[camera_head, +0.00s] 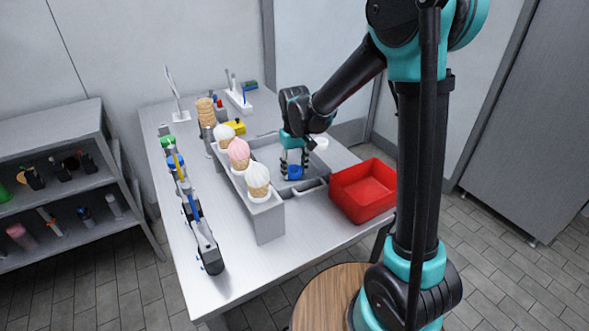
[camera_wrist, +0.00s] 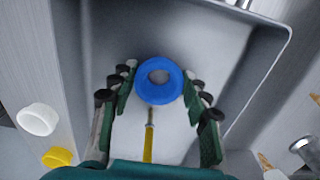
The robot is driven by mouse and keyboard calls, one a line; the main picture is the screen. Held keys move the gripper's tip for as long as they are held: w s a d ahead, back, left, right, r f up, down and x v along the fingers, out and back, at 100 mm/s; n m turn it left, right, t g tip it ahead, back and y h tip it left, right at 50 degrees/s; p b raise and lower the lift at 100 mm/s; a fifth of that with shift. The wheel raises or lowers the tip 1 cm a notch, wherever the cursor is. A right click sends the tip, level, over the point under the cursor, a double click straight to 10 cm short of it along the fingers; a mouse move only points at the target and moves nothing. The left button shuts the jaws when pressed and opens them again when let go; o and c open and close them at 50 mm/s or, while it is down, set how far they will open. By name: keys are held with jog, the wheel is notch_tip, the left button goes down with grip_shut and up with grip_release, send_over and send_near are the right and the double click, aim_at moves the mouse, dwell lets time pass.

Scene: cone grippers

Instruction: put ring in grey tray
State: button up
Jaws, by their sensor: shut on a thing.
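The ring (camera_head: 294,173) is thick and blue, with an open hole in the middle. My gripper (camera_head: 293,165) points down at the grey tray (camera_head: 266,153) and is shut on the ring. In the wrist view the ring (camera_wrist: 159,80) sits between the two fingertips of my gripper (camera_wrist: 159,82), with the tray's bare floor and grey walls (camera_wrist: 290,32) around it. I cannot tell whether the ring touches the tray floor. A yellow-handled tool with a thin shaft (camera_wrist: 148,143) shows below the ring.
A holder with several ice cream cones (camera_head: 239,154) stands left of the tray. A red bin (camera_head: 363,190) is to the right. A white round thing (camera_head: 320,142) and a yellow thing (camera_head: 236,127) are near the tray. Tools line the table's left side.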

jog(key=shift+f, duration=0.15)
jog(key=o, duration=0.8)
notch_tip(320, 180, up, 12)
jog(key=shift+r, duration=0.2)
